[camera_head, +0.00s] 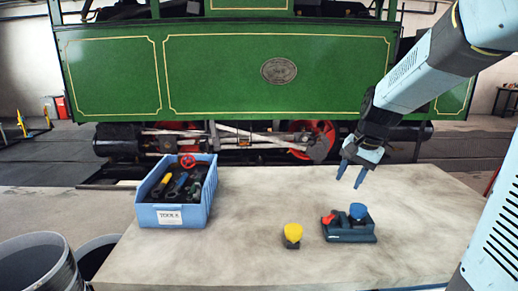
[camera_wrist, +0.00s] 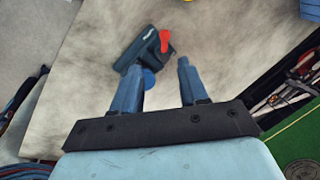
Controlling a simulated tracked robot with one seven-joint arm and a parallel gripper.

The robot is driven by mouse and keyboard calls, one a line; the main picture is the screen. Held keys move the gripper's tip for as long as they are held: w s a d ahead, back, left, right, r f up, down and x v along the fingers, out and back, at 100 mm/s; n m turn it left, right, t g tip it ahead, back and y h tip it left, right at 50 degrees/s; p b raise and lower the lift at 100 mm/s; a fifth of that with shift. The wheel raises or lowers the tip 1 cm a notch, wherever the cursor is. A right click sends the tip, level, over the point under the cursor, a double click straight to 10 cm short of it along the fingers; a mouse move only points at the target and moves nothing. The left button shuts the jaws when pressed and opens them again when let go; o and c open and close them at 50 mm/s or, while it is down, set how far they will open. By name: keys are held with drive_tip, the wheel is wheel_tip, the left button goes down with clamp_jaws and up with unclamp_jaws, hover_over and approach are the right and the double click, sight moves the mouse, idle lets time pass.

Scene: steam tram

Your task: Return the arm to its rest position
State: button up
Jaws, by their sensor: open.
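My gripper (camera_head: 350,177) hangs above the right part of the table, with its two blue fingers apart and nothing between them. In the wrist view my gripper (camera_wrist: 160,64) also shows its fingers spread and empty. Below the fingers and apart from them, a dark blue device (camera_head: 350,236) with a red lever and a round blue knob stands on the table. The device (camera_wrist: 132,54) shows beyond the fingertips in the wrist view, its blue knob partly hidden by a finger. My arm comes in from the upper right.
A blue bin (camera_head: 172,215) labelled TOOLS holds several tools on the table's left. A small yellow-topped block (camera_head: 292,232) stands left of the device. The table (camera_head: 245,240) is clear between them. A green steam tram (camera_head: 215,75) stands behind. Grey buckets (camera_head: 40,262) stand at lower left.

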drive_tip(key=s+a+r+n+t+h, duration=0.1)
drive_tip(key=s+r+n, duration=0.2)
drive_tip(key=s, duration=0.7)
drive_tip(key=s+a+r+n+t, duration=0.1)
drive_tip(key=s+r+n+t, duration=0.1)
drive_tip(key=s, duration=0.8)
drive_tip(key=shift+s+a+r+n+h, duration=0.2)
drive_tip(key=shift+a+r+n+h, duration=0.35)
drive_tip(key=shift+n, duration=0.65)
